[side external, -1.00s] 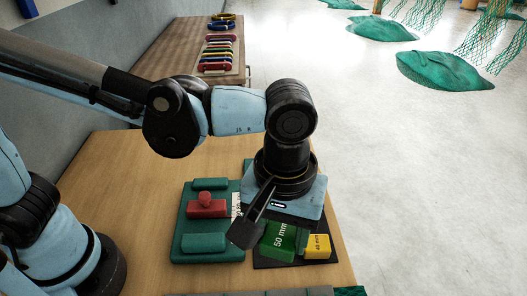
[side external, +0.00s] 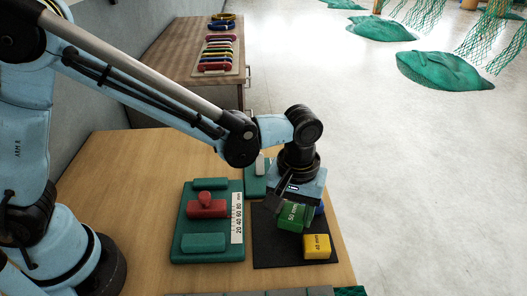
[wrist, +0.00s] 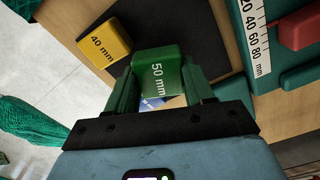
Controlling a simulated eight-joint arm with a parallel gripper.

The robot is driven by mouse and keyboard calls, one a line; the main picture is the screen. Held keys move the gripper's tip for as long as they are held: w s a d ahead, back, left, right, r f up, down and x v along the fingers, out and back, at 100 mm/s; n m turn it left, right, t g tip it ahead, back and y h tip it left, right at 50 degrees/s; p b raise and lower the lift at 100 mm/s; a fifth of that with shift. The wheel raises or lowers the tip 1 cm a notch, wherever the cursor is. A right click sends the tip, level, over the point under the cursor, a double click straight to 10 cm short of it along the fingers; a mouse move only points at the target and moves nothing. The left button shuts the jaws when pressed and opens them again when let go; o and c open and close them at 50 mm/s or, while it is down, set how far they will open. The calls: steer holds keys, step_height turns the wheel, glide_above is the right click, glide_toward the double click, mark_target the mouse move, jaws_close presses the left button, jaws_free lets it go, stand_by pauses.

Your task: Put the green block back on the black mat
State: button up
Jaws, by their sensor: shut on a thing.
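The green block (side external: 291,216), marked 50 mm, is between the fingers of my gripper (side external: 288,204). In the wrist view the two green-looking fingers press on either side of the green block (wrist: 158,74). The block is over the far part of the black mat (side external: 268,250); I cannot tell whether it touches the mat. The mat also shows in the wrist view (wrist: 205,35). My fingers and wrist hide part of the block in the side view.
A yellow 40 mm block (side external: 317,246) stands on the mat's near right. A blue block (side external: 320,211) is partly hidden behind the green one. A green gauge board (side external: 205,222) with a red slider (side external: 207,207) and a white scale lies to the left.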

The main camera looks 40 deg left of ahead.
steer(key=shift+f, duration=1.2)
steer(key=shift+f, duration=0.1)
steer(key=o, duration=1.2)
steer(key=shift+c, duration=0.2)
